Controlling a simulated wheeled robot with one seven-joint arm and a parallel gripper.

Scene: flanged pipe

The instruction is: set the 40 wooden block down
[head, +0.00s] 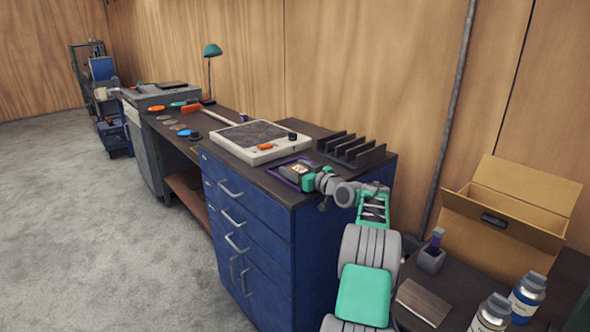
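The wooden block (300,169) is a small tan piece with dark marking, too small to read clearly. It shows at the end of my gripper (299,172), over the purple-edged dark tray (277,175) on the right part of the blue cabinet's top. The dark fingers lie close against the block on both sides and appear shut on it. The fingers hide part of the block and of the tray. I cannot tell whether the block's underside touches the tray.
A pale machine with a dark top (247,138) stands left of the tray, and a black slotted rack (350,150) behind it. The blue cabinet (245,225) has a front edge close by. An open cardboard box (505,235) and bottles (527,295) stand at right.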

